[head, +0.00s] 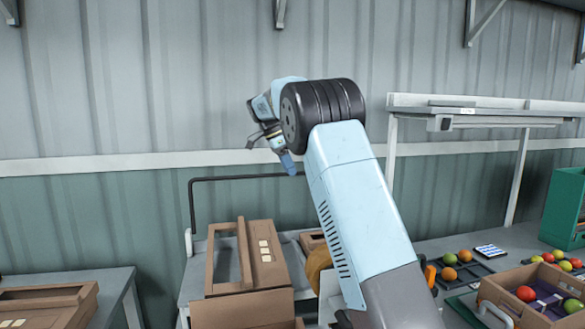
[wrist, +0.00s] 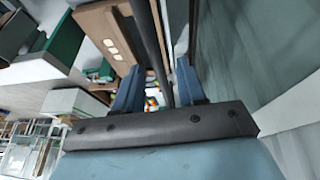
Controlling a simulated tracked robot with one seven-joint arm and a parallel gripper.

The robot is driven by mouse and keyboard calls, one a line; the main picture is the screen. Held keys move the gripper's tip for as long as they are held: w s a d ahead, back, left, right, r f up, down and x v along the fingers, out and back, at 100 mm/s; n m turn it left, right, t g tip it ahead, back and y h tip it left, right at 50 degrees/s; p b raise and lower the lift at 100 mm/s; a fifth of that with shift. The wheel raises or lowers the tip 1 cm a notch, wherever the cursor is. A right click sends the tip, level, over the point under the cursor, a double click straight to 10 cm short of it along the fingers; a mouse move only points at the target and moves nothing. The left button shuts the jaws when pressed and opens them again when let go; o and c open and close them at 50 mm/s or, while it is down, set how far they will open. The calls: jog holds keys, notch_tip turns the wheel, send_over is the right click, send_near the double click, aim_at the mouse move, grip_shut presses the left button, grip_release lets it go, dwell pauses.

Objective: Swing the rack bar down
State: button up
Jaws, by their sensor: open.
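The rack bar is a thin dark bar (head: 238,178) that stands raised behind the cardboard boxes in the head view. It has an upright at the left and a level top that runs right to behind my arm. My gripper (head: 272,150) is above and close to the right part of this level top. In the wrist view, the dark bar (wrist: 147,32) runs down the picture between the two blue fingers of my gripper (wrist: 159,64). The fingers are apart and hold nothing. I cannot tell how deep the bar lies between them.
An open cardboard box (head: 224,284) stands on the grey rack table below the bar. More cardboard (head: 78,300) lies on a table at the left. At the right are a crate of tomatoes (head: 500,298), a dark tray (head: 481,270) and a shelf (head: 460,103). The corrugated wall is behind.

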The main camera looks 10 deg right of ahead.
jog(key=shift+c, duration=0.4)
grip_shut()
